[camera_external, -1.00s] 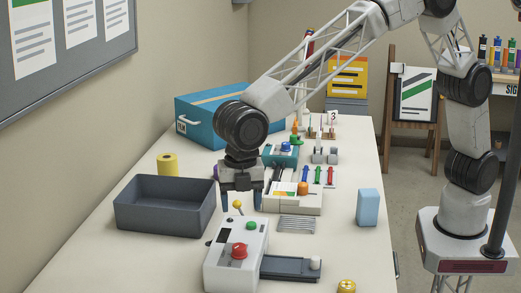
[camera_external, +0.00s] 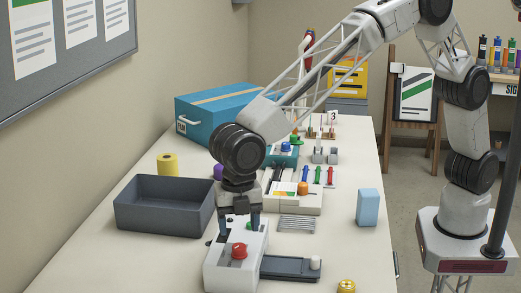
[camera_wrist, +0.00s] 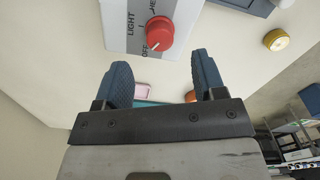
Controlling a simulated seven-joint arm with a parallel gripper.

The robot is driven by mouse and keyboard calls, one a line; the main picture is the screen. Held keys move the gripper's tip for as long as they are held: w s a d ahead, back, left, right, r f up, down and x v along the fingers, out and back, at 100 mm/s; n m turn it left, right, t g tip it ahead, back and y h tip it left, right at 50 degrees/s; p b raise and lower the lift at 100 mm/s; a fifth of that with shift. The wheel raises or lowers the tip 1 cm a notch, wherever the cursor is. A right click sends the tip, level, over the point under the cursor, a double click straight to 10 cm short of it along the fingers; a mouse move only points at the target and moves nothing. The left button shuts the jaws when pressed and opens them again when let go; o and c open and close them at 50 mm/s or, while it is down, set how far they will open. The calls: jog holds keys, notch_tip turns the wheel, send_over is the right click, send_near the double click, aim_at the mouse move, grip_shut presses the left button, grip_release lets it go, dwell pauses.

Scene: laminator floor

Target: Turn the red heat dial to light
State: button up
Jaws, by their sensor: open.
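The red heat dial (camera_external: 239,251) sits on top of the white laminator (camera_external: 222,270) near the table's front. The wrist view shows the dial (camera_wrist: 160,32) with the labels LIGHT, OFF and a partly cut-off third one beginning "HE". A pale mark on the dial appears to point toward OFF. My gripper (camera_external: 239,225) is above the laminator's back part, behind the dial in the external view. Its two blue fingers (camera_wrist: 162,78) are apart with nothing between them, and they do not touch the dial.
A dark open bin (camera_external: 160,224) stands left of the laminator. A dark slide tray (camera_external: 290,267) extends from its right side. A yellow round item (camera_external: 346,286) and a light blue block (camera_external: 369,207) stand to the right. The table between them is clear.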

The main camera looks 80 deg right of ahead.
aim_at(239, 246)
jog(key=shift+f, duration=2.95)
jog(key=shift+c, duration=0.2)
jog(key=c, duration=0.9)
